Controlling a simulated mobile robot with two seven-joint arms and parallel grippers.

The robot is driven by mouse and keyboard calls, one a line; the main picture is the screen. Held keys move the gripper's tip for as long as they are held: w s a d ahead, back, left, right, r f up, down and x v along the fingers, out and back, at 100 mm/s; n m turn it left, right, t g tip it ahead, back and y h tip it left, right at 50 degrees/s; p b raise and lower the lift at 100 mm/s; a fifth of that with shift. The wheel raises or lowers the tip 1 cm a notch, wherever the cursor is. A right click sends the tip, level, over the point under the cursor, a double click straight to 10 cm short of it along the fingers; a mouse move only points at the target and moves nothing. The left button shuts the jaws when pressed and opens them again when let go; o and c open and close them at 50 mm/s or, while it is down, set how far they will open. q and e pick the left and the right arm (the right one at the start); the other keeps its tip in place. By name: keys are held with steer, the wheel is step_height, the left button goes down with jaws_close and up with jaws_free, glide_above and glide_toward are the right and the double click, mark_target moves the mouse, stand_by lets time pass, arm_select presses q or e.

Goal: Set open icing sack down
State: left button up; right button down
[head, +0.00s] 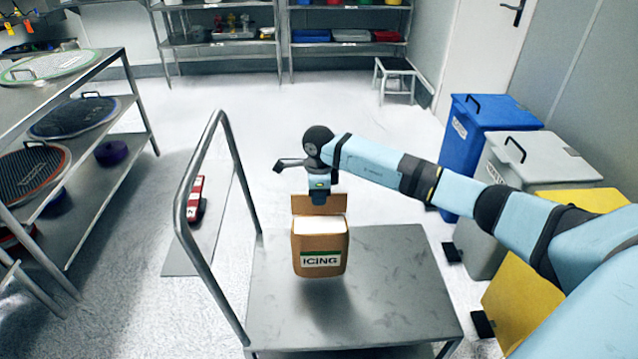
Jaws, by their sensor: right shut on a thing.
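The open icing sack (320,256) is a brown bag with a green and white "ICING" label and white powder at its open top. My right gripper (319,199) is shut on the raised back edge of the sack, reaching it from above. The sack hangs upright over the steel cart top (390,285), with a dark shadow below it. I cannot tell for sure whether its base touches the cart. The fingertips are partly hidden behind the bag's edge. My left gripper is out of view.
The cart's tubular handle (186,210) rises at its left. Blue (488,135) and grey (545,160) bins stand at the right, beside yellow ones. A steel rack (100,90) with round sieves is at the left. The cart top around the sack is clear.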

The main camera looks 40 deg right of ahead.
mark_target(319, 213)
steer(key=shift+w+f+b, duration=0.1)
steer(key=shift+f+b, duration=0.4)
steer(key=shift+f, duration=2)
steer(key=c, duration=1.6)
jaws_free()
steer(key=shift+f, duration=0.2)
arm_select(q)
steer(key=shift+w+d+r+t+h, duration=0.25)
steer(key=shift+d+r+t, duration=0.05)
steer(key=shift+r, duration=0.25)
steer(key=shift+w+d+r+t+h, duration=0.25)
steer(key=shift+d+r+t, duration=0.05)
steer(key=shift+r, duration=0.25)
arm_select(e)
steer(key=o, duration=0.3)
steer(key=shift+r, duration=0.1)
